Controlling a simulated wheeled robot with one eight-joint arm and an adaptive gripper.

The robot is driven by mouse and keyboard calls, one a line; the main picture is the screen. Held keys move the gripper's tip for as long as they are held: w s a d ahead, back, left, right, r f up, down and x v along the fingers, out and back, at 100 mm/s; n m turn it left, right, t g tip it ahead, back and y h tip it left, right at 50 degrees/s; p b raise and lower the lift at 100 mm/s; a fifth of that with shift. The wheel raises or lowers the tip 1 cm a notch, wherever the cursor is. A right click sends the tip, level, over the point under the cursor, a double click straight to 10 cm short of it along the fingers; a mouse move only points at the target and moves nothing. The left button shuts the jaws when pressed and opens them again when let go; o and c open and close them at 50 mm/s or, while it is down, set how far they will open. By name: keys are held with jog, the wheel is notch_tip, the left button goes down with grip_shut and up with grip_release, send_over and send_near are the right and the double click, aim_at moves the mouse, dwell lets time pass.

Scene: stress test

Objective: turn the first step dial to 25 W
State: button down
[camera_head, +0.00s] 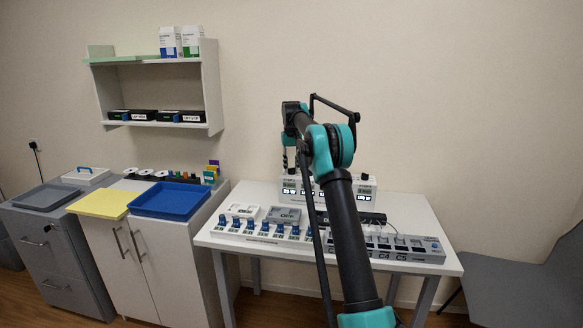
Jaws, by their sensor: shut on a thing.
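A white instrument box (372,187) with several dark-and-white labelled panels stands at the back of the white table. It appears to carry the dials, but they are too small to tell apart, and no 25 W mark can be read. My arm rises in front of the box and bends down toward its left part. My gripper (304,169) is at the box's front, small and partly hidden by my own arm. It appears shut on a dial there. The dial itself and its pointer are hidden.
In front on the white table (425,212) are a row of blue-and-white parts (265,229), a grey labelled rack (433,250) and grey trays. Cabinets at left hold a blue tray (168,201) and a yellow board (105,204). A grey chair (510,285) stands at right.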

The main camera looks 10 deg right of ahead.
jog(key=shift+n, duration=0.3)
jog(key=c, duration=1.2)
grip_release()
jog(key=shift+r, duration=0.1)
jog(key=shift+r, duration=5.9)
jog(key=shift+r, duration=0.1)
